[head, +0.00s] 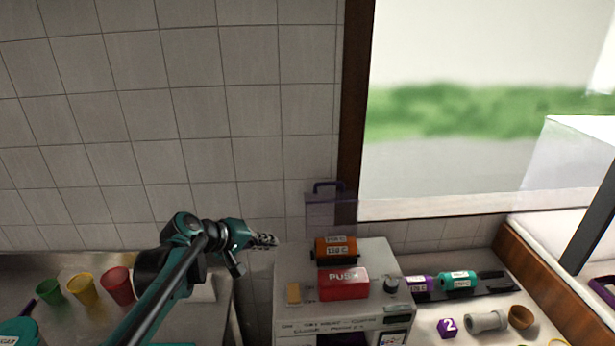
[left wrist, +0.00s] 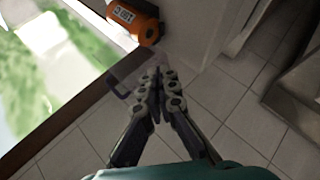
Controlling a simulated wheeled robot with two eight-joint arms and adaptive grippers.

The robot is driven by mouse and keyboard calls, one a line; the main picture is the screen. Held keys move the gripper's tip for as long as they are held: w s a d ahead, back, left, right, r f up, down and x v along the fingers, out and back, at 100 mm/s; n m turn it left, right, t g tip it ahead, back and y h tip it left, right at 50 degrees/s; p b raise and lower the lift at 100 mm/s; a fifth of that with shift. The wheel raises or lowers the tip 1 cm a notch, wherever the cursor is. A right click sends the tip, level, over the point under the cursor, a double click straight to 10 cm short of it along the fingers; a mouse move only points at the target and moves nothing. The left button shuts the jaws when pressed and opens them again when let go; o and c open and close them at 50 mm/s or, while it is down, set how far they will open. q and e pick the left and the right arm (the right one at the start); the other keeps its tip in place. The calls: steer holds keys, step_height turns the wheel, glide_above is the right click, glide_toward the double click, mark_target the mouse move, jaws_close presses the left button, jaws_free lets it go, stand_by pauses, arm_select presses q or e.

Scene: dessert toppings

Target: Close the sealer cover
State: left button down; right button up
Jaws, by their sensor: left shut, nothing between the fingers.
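The sealer (head: 290,265) is a pale grey box with a red PUSH block on its front top. Its see-through purple cover (head: 317,210), with a dark purple handle on its upper edge, stands raised behind the top. My left gripper (head: 272,240) is shut and empty, at the sealer's back left corner, left of the cover. In the left wrist view the left gripper's fingertips (left wrist: 160,76) are together, and part of the purple cover (left wrist: 122,74) shows just beyond them. I cannot tell whether they touch. My right gripper is not in view.
An orange roll (head: 336,250) lies on the sealer behind the red block (head: 344,284). Purple (head: 417,284) and teal (head: 457,281) rolls lie to the right. Green (head: 50,292), yellow (head: 82,289) and red (head: 118,286) cups stand at left. A tiled wall is behind.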

arm_select(q)
steer(key=w+d+r+n+h+p, duration=0.1)
steer(key=w+r+h+p, duration=0.1)
steer(key=w, duration=0.4)
steer(key=w+d+r+n+h+p, duration=0.1)
steer(key=w+d+h, duration=0.1)
steer(key=w, duration=0.4)
steer(key=n+t+h+p, duration=0.1)
steer(key=h+p, duration=0.1)
steer(key=h, duration=0.1)
glide_toward(307, 185)
steer(key=s+r, duration=0.2)
steer(key=s, duration=0.1)
steer(key=shift+y, duration=0.3)
steer(key=x, duration=1)
steer(key=shift+r, duration=0.1)
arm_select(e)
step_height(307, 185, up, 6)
arm_select(q)
steer(key=shift+s+t, duration=0.1)
steer(key=shift+t, duration=0.2)
